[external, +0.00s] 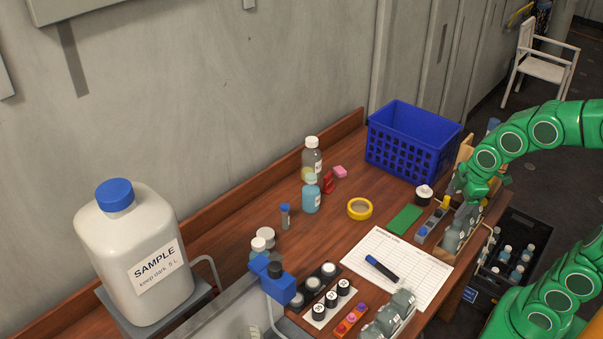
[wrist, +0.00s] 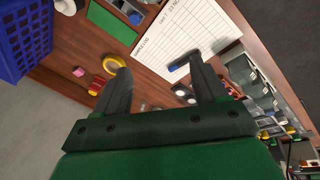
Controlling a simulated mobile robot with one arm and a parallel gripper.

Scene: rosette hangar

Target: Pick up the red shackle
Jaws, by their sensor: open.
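The red shackle (external: 328,183) lies on the wooden bench, beside a pink block (external: 340,171) and the clear and light-blue bottles. In the wrist view the red shackle (wrist: 96,84) shows small at the left, just left of my left finger, with the pink block (wrist: 78,71) close by. My gripper (wrist: 161,72) is open with nothing between its fingers. In the external view my gripper (external: 466,192) is over the right end of the bench, well to the right of the shackle and apart from it.
A blue basket (external: 405,150) stands at the back of the bench. A yellow tape roll (external: 359,208) and green pad (external: 405,219) lie between shackle and gripper. A light-blue bottle (external: 311,195) and a clear bottle (external: 312,158) stand close left of the shackle. A paper sheet (external: 385,255) lies in front.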

